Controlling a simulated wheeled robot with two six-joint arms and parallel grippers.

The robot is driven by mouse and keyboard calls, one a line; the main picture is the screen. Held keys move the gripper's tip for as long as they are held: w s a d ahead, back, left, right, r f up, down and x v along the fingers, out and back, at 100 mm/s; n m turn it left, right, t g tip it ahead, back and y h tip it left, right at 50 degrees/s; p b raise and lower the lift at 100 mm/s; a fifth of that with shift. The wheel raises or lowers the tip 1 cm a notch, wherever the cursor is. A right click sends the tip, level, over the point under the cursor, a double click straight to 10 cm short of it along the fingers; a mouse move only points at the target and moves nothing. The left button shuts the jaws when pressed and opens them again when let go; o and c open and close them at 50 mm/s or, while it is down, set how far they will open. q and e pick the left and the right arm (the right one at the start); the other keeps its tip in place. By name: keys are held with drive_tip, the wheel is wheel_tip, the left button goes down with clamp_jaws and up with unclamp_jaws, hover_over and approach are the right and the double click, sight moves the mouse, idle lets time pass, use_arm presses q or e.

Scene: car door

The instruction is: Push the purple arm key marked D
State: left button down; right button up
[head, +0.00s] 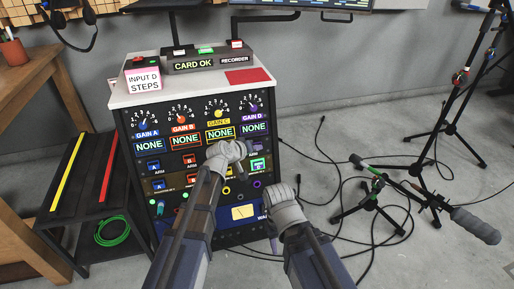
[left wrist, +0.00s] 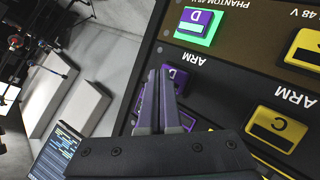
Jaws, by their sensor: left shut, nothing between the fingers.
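The purple arm key marked D shows in the left wrist view (left wrist: 179,78), upside down and partly hidden behind the fingers. My left gripper (left wrist: 160,74) is shut and empty, its fingertips overlapping this key in the picture; I cannot tell whether they touch it. In the head view my left gripper (head: 242,149) is in front of the right half of the panel and hides part of the arm row. A purple D key in the phantom row (left wrist: 198,27) glows green. My right gripper (head: 285,194) is low at the panel's right edge; its fingers are not clear.
The yellow C arm key (left wrist: 276,127) sits beside the D arm key. Blue A (head: 153,165) and red B (head: 190,160) arm keys are further left. A card reading INPUT D STEPS (head: 144,81) stands on the rack top. Cables and a microphone stand (head: 372,195) are to the right.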

idle(0.5)
use_arm(q)
drive_tip(key=shift+w+a+f, duration=0.1)
drive_tip(key=shift+w+f, duration=0.05)
drive_tip(key=shift+w, duration=0.25)
drive_tip(key=shift+s, duration=0.4)
idle(0.4)
drive_tip(key=s+d+r+p, duration=0.2)
drive_tip(key=s, duration=0.3)
drive_tip(key=shift+s+r, duration=0.15)
drive_tip(key=shift+s, duration=0.05)
